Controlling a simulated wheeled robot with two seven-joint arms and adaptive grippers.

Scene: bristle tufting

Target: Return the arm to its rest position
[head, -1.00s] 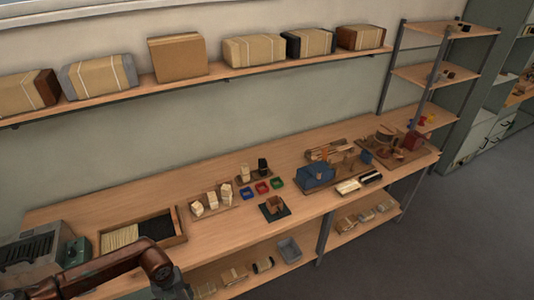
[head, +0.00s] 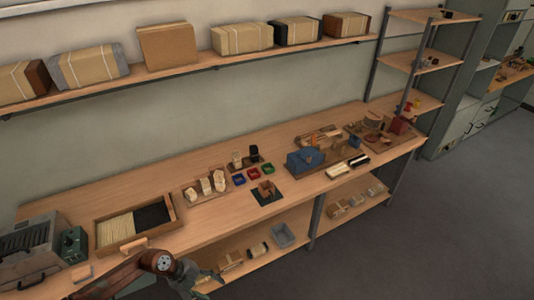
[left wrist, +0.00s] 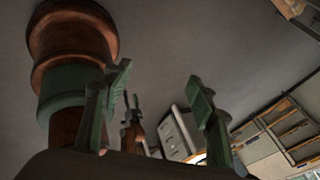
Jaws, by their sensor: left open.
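My left arm comes in from the bottom left in the head view. Its gripper (head: 203,279) hangs low in front of the workbench's front edge, apart from the bench things and holding nothing. In the left wrist view the two green fingers of my left gripper (left wrist: 160,84) stand wide apart with only the grey floor and distant furniture between and behind them. A small copper part with two thin prongs, seemingly my right gripper (left wrist: 132,102), shows far off between them; its opening is too small to judge.
The workbench (head: 110,205) holds a bristle tray (head: 178,225), a machine (head: 30,250), pale blocks (head: 206,186), coloured bins (head: 253,174) and a blue fixture (head: 304,161). A lower shelf (head: 325,218) holds packages and a grey bin (head: 284,236). Floor at right (head: 440,230) is clear.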

